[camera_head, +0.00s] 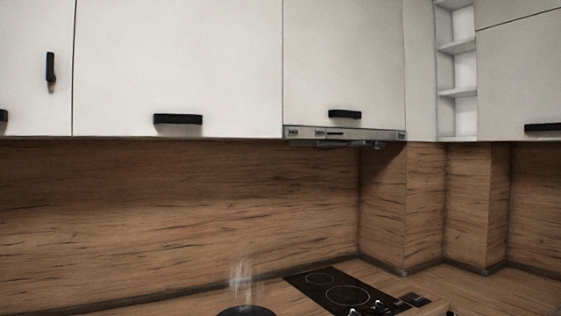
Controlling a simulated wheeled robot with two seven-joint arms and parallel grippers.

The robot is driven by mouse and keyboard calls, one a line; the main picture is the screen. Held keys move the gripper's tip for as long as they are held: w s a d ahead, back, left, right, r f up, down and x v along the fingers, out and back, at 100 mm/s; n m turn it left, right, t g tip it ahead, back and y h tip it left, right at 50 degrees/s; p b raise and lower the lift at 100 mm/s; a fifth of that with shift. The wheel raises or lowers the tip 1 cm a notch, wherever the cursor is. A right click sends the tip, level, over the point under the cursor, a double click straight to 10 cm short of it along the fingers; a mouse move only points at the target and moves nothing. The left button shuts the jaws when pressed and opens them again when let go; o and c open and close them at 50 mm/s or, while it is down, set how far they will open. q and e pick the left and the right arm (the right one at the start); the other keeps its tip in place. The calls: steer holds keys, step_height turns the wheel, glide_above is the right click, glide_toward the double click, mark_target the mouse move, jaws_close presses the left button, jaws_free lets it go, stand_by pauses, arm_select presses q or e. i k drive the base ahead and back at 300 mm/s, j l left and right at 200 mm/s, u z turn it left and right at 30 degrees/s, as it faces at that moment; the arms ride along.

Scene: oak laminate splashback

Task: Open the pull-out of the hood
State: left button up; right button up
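The hood (345,133) is a slim grey metal unit under the white upper cabinet at centre right. Its front strip sits about flush with the cabinet face, and a darker underside shows below it. Small dark controls or slots show on the left part of the strip. The pull-out looks pushed in. Neither of my grippers is in the head view, and nothing touches the hood.
White upper cabinets (180,62) with black handles (178,119) run along the wall. A black cooktop (338,289) lies on the wooden counter (455,285) below the hood. A dark round pan (246,311) shows at the bottom edge with steam above. Open shelves (458,92) stand right.

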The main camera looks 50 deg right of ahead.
mark_target(331, 133)
steer(key=z, duration=2.1)
steer(key=i+l, duration=0.55)
steer(key=l, duration=0.2)
steer(key=i+l+u, duration=0.1)
steer(key=i+l, duration=0.45)
steer(key=l, duration=0.25)
steer(key=i+l, duration=0.25)
steer(key=i+l+u, duration=0.1)
steer(key=i+l, duration=0.15)
steer(key=l, duration=0.25)
steer(key=i+l, duration=0.25)
steer(key=l, duration=0.2)
